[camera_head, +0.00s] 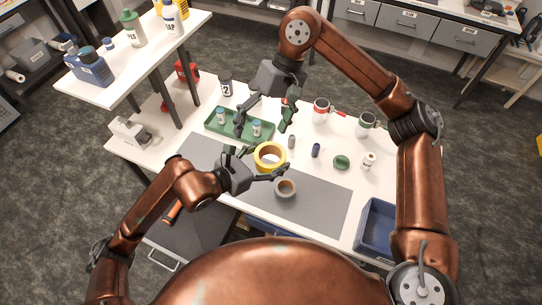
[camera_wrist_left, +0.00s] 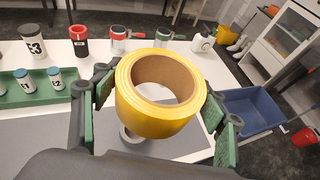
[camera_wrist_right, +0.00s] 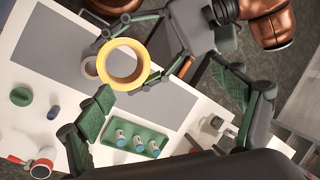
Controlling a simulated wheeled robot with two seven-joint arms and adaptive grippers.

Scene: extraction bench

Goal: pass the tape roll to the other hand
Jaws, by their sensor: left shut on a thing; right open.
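The yellow tape roll (camera_head: 268,168) has a brown core and is held between the fingers of my left gripper (camera_head: 263,162), above the grey mat (camera_head: 325,203). In the left wrist view the roll (camera_wrist_left: 160,120) sits between the green finger pads, its hole facing mostly up. My right gripper (camera_head: 264,120) is open and empty, just beyond the roll and over the green tray. In the right wrist view its spread pads (camera_wrist_right: 160,80) point toward the roll (camera_wrist_right: 124,83), apart from it. A smaller greyish tape roll (camera_head: 286,193) lies on the mat.
A green tray (camera_head: 212,124) with several blue-capped vials stands behind the held roll. Small bottles, a green lid (camera_head: 341,162) and mugs (camera_head: 321,110) stand to the right. A blue bin (camera_head: 372,230) is at the right front. A raised shelf (camera_head: 135,58) is at upper left.

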